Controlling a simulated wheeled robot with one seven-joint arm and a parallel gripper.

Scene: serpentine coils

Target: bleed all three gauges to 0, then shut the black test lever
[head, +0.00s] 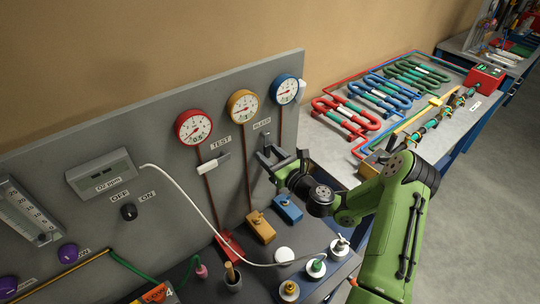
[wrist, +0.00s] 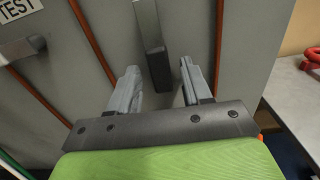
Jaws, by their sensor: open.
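Three round gauges hang on the grey panel: red (head: 193,127), yellow (head: 243,106) and blue (head: 286,89). Their needles are too small to read surely. The test lever (head: 208,163) sits under the TEST label, turned sideways, and looks pale here; its end also shows at the left of the wrist view (wrist: 22,48). The bleed lever (wrist: 152,45), a grey bar with a dark end, hangs down below the BLEED label (head: 262,123). My gripper (head: 268,154) is open, with its fingers on either side of the bleed lever's dark end, showing gaps to both.
Below the panel stand yellow (head: 260,227) and blue (head: 288,209) blocks, a white hose (head: 190,190) and several small capped fittings. A meter box (head: 100,173) is mounted at left. Coils of red, blue and green tube lie on the bench (head: 432,128) at right.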

